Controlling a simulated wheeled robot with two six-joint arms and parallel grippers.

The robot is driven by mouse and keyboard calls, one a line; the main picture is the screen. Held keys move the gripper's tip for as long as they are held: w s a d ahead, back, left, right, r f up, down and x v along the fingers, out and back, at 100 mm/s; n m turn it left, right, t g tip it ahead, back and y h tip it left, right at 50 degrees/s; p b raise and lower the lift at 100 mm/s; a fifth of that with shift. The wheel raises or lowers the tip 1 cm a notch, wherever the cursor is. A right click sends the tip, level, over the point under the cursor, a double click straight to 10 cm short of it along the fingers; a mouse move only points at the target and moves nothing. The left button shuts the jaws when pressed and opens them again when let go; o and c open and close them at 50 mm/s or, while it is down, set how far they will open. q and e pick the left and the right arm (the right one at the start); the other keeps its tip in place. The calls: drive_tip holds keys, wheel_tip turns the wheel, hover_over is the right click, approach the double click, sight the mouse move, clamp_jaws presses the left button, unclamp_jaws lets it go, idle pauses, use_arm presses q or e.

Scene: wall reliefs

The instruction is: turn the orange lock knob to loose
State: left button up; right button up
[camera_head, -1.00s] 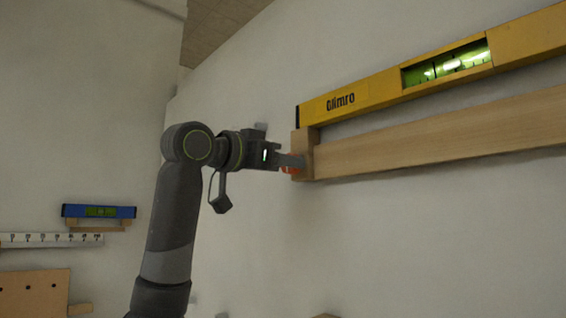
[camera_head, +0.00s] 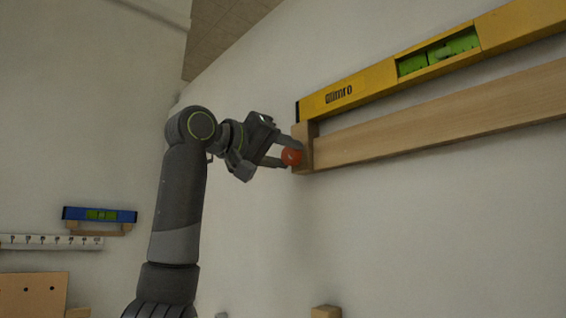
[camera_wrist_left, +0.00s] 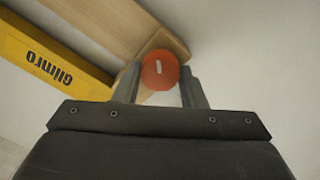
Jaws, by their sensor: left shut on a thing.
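The orange lock knob (camera_head: 291,157) is round and sits at the left end of a wooden rail (camera_head: 440,115) on the wall. In the left wrist view the knob (camera_wrist_left: 160,71) shows a short white mark, standing nearly upright in that picture. My left gripper (camera_head: 289,153) is shut on the knob, with one finger on each side. My right gripper is not in view.
A yellow spirit level (camera_head: 375,88) rests along the rail just above the knob. A blue level (camera_head: 99,214) and a white ruler (camera_head: 50,242) are at the lower left. A small wooden block (camera_head: 326,312) shows at the bottom edge.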

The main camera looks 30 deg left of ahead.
use_arm(q)
drive_tip(key=n+b, duration=0.2)
drive_tip(key=n, duration=0.1)
drive_tip(key=shift+f+n, duration=0.15)
drive_tip(key=shift+n, duration=0.25)
drive_tip(key=n+b, duration=0.2)
drive_tip(key=n, duration=0.1)
drive_tip(key=shift+n, duration=0.3)
drive_tip(key=n+b, duration=0.2)
drive_tip(key=n, duration=0.1)
drive_tip(key=shift+n, duration=0.4)
drive_tip(key=n+b, duration=0.1)
drive_tip(key=n, duration=0.2)
drive_tip(key=shift+n+b, duration=0.3)
drive_tip(key=shift+b, duration=0.05)
drive_tip(key=n+b, duration=0.2)
drive_tip(key=n, duration=0.4)
drive_tip(key=shift+f, duration=0.1)
drive_tip(key=n+b, duration=0.1)
drive_tip(key=n, duration=0.4)
drive_tip(key=shift+d+n, duration=0.1)
drive_tip(key=shift+n, duration=0.2)
